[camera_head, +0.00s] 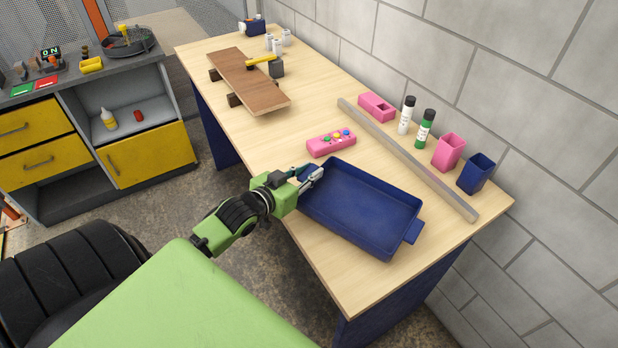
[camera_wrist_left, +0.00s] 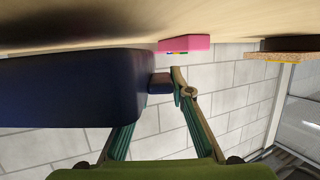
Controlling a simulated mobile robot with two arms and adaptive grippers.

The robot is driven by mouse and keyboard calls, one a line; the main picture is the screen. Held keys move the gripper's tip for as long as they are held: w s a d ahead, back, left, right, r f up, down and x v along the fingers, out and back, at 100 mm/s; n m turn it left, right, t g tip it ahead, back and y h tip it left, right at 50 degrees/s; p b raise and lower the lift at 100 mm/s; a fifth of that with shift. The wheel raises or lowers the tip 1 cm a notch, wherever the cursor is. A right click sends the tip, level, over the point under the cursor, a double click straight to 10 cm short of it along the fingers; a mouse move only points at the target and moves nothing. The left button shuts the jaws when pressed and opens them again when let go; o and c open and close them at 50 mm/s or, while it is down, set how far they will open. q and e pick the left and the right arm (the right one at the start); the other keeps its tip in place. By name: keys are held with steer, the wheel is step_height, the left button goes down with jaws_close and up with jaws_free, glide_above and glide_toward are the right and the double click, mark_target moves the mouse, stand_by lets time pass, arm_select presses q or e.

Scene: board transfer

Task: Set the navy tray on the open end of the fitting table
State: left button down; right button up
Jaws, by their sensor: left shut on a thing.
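The navy tray (camera_head: 362,208) is at the near end of the wooden fitting table (camera_head: 330,270). It is empty and looks level; I cannot tell whether its whole underside touches the tabletop. My left gripper (camera_head: 314,174) is at the tray's left end, shut on the handle there, which it partly hides. The wrist view is upside down and shows the navy tray (camera_wrist_left: 75,90) at left, with its handle (camera_wrist_left: 160,83) at the fingertips (camera_wrist_left: 174,86). The tray's other handle (camera_head: 413,232) sticks out free at the right. My right gripper is not in view.
A pink button box (camera_head: 331,143) lies just behind the tray. A long grey bar (camera_head: 410,160) runs along its right side, with bottles and pink and navy holders (camera_head: 476,174) beyond, near the wall. A brown board (camera_head: 248,80) on blocks takes the far end.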

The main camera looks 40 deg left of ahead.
arm_select(q)
steer(key=shift+d+f, duration=0.1)
steer(key=shift+f, duration=1.05)
steer(key=c, duration=1.8)
jaws_free()
steer(key=shift+s, duration=0.1)
steer(key=b+v, duration=0.1)
steer(key=v, duration=1.1)
